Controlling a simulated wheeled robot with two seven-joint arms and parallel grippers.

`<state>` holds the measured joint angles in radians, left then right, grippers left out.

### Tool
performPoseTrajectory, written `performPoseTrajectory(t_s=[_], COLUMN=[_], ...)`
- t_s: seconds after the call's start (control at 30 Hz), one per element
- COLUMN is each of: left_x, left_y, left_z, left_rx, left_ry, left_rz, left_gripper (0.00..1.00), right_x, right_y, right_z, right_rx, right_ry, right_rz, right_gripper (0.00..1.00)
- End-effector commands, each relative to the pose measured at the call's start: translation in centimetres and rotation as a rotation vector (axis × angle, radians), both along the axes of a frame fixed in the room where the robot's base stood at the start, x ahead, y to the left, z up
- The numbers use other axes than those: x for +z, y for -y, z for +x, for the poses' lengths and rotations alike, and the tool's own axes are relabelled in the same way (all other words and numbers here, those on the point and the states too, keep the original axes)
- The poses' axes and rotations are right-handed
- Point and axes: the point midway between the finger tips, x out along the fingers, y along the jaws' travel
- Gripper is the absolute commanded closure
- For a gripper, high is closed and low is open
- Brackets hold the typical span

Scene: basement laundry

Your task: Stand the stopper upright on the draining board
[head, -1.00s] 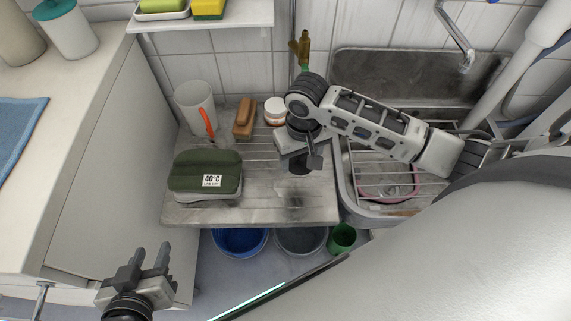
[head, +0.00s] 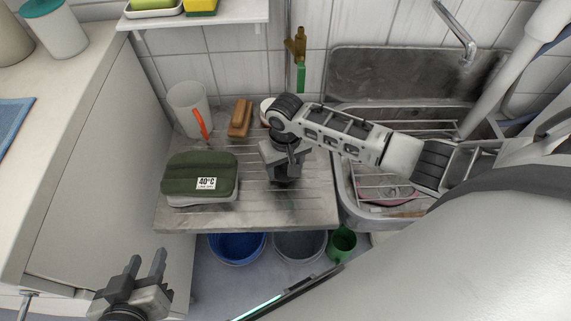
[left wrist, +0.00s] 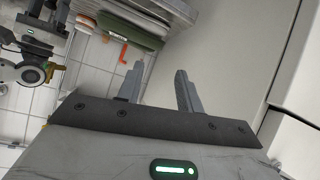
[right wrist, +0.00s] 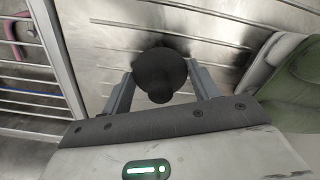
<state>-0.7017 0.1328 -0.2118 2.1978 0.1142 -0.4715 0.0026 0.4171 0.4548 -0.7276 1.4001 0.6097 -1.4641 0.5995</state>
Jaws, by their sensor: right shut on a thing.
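The black stopper (right wrist: 158,68) is between the fingers of my right gripper (right wrist: 160,90), which is shut on it. In the right wrist view its wide round disc faces the board and its narrower knob points back towards my gripper. In the head view the right gripper (head: 284,174) is over the right-middle of the ribbed metal draining board (head: 265,212) and mostly hides the stopper. I cannot tell whether the stopper touches the board. My left gripper (head: 147,268) is open and empty, low at the left, away from the board; it also shows in the left wrist view (left wrist: 158,85).
The sink (head: 375,185) with a rack is right. The board's front strip is clear.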

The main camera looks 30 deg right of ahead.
Motion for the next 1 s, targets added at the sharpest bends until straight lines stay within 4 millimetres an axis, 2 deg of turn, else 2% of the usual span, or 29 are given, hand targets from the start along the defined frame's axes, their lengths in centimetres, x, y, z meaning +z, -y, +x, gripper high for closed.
performPoseTrajectory(t_s=[0.07, 0.1, 0.13, 0.17, 0.43, 0.57, 1.0], left_x=[-0.1, -0.1, -0.1, -0.1, -0.1, 0.2, 1.1], left_y=[0.0, 0.0, 0.0, 0.0, 0.0, -0.1, -0.3], left_z=[0.0, 0.0, 0.0, 0.0, 0.2, 0.2, 0.3], left_rx=[0.001, 0.001, 0.001, 0.001, 0.001, 0.001, -0.003], left_ry=[0.0, -0.001, -0.001, -0.001, 0.002, 0.001, -0.005], left_rz=[0.001, 0.001, 0.001, 0.001, 0.002, 0.004, 0.036], left_gripper=[0.64, 0.64, 0.64, 0.64, 0.64, 0.64, 0.64], right_x=[-0.3, -0.2, -0.2, -0.2, -0.1, 1.0, 9.8], right_y=[0.0, 0.0, 0.0, 0.0, 0.0, 0.0, 0.0], right_z=[0.0, 0.0, 0.0, 0.0, 0.0, 0.0, 0.1], right_rx=[-0.001, 0.0, 0.0, 0.0, 0.0, 0.0, 0.0], right_ry=[-0.001, -0.001, -0.001, -0.001, 0.0, 0.0, 0.002], right_rz=[0.0, -0.001, -0.001, -0.001, 0.0, 0.0, 0.0], right_gripper=[0.62, 0.28, 0.2, 0.18, 0.18, 0.18, 0.18])
